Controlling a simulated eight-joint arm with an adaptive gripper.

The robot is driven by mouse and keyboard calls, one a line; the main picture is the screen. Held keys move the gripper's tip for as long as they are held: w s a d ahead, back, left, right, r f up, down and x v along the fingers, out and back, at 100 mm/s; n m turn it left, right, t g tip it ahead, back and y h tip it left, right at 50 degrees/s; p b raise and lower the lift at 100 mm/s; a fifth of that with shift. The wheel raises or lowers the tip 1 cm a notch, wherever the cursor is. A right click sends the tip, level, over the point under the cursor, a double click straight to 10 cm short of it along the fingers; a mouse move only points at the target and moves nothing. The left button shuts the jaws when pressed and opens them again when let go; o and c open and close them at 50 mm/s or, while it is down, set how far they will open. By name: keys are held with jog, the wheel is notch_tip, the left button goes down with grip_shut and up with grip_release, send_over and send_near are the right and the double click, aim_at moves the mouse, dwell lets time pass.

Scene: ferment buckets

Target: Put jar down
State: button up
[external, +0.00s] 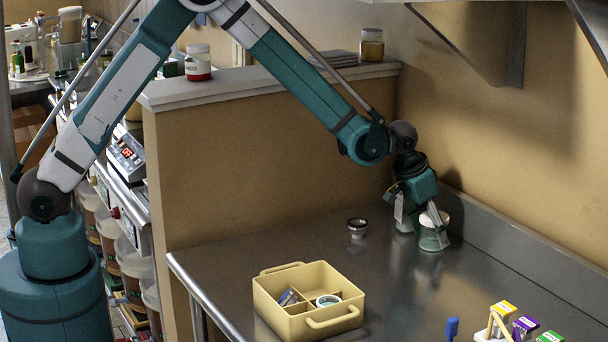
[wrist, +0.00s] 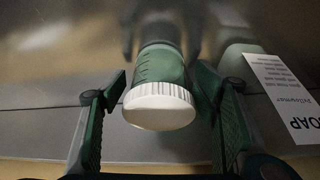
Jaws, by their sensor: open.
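A jar with a ribbed white lid (wrist: 160,104) and green body (wrist: 160,66) stands on the steel counter in the wrist view. In the external view the jar (external: 433,237) is upright at the back of the counter, near the wall. My gripper (external: 425,213) is tilted down over it. In the wrist view my gripper (wrist: 161,92) is open, with one finger on each side of the jar. A gap shows at the left finger; I cannot tell whether the right finger touches. The gripper partly hides the jar in the external view.
A soap container with a white label (wrist: 285,98) stands close beside the jar; it also shows in the external view (external: 403,212). A small dark-rimmed cup (external: 357,228) is to the left. A yellow caddy (external: 283,321) and several colored boxes (external: 525,325) are nearer the front. The counter between is clear.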

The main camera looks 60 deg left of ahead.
jog(key=v, duration=1.1)
jog(key=shift+r, duration=0.4)
jog(key=shift+s, duration=0.1)
dwell(0.3)
jog(key=s+a+r+t, duration=0.1)
jog(key=s+a+r, duration=0.6)
jog(key=s+r, duration=0.4)
jog(key=s+a+r, duration=0.6)
jog(key=s+r, duration=0.2)
jog(key=s, duration=0.4)
jog(key=s+a+n, duration=0.1)
jog(key=s+a, duration=0.3)
jog(key=s, duration=0.9)
jog(key=s+a+f+t, duration=0.1)
jog(key=s+a, duration=0.3)
jog(key=s, duration=1)
jog(key=shift+s+f+n+t+y, duration=0.15)
jog(key=shift+f+n+t+y, duration=0.15)
jog(key=shift+n+y, duration=0.1)
